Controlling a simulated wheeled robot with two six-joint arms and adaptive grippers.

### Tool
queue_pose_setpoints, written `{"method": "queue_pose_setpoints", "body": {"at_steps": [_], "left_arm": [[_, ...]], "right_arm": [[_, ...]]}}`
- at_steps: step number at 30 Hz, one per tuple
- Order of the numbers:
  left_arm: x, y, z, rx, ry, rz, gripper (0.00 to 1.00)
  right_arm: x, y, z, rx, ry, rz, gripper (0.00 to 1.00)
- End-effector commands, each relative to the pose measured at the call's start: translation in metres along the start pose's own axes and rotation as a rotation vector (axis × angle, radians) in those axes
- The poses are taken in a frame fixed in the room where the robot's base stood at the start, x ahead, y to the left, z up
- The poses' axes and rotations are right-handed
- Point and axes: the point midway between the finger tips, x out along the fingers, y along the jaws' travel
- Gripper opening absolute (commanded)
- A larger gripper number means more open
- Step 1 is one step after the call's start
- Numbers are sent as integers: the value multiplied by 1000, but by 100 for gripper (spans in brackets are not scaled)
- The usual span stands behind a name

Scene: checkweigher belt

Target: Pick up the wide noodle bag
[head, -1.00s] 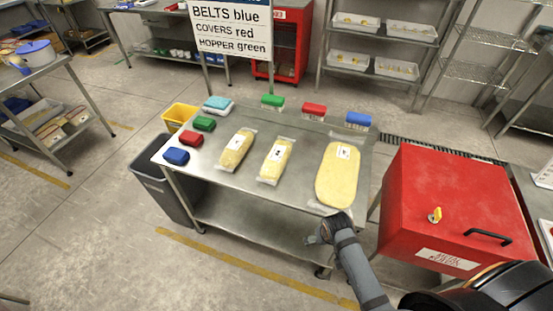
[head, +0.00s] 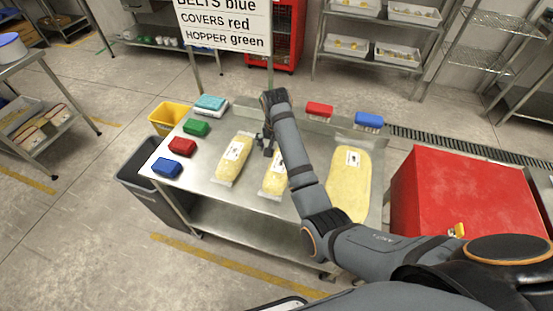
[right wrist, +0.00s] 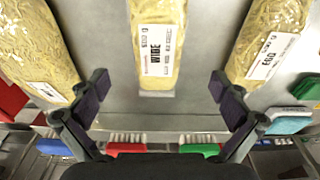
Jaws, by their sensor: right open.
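The wide noodle bag (head: 274,182) lies in the middle of the steel table, partly covered by my right arm. Its label appears to read WIDE in the right wrist view (right wrist: 160,75), where its near end points between the spread fingers. My right gripper (head: 265,142) is open and empty, above the table at that bag's far end; its fingers also show in the right wrist view (right wrist: 160,92). An egg noodle bag (head: 233,158) lies to the left. A larger noodle bag (head: 350,183) lies to the right, its label unreadable. My left gripper is not in view.
Blue (head: 167,167), red (head: 182,146) and green (head: 197,128) brushes line the left side of the table (head: 205,178). Red (head: 319,110) and blue (head: 369,121) brushes stand at the back. A yellow bin (head: 166,118) and a red cabinet (head: 460,190) flank the table.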

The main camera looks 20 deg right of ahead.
Motion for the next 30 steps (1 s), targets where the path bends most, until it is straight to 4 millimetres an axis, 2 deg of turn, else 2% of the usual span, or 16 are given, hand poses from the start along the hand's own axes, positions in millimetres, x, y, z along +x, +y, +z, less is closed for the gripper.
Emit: {"method": "queue_pose_setpoints", "body": {"at_steps": [5, 12, 15, 20, 24, 27, 30], "left_arm": [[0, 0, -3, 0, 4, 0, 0], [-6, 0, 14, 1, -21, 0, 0], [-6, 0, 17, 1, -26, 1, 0], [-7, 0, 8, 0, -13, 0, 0], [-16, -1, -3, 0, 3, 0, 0], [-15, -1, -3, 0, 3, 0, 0], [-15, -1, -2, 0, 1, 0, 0]], "right_arm": [[0, -3, -1, 7, -4, 6, 100], [39, -2, -1, 5, -5, 6, 100], [48, -2, -1, 6, -3, 5, 100], [53, -2, -1, 6, -4, 4, 100], [74, 1, 0, 4, -6, 6, 100], [92, 1, 0, 4, -5, 5, 100], [101, 1, 0, 5, -3, 4, 100]]}}
